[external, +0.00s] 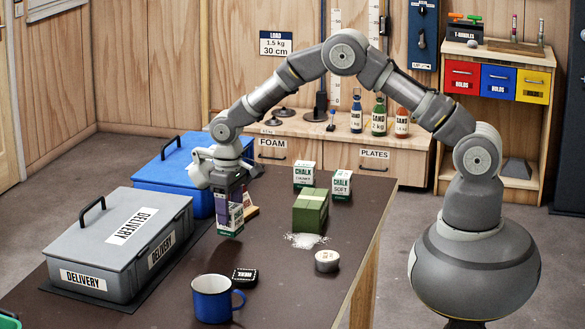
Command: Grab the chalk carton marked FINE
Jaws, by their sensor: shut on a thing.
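My gripper (228,200) points down over the left part of the dark table. It is shut on a small white and green carton (232,219), which stays upright between the fingers. The fingers cover part of the carton and its marking is too small to read. I cannot tell if its base touches the table. Two similar white and green chalk cartons stand further back: one seems marked CHUNKY (305,176), the other SOFT (341,186).
A green block-like package (310,212) stands right of my gripper, with white powder (305,240) before it. A tan wooden object (250,211) is close beside the held carton.

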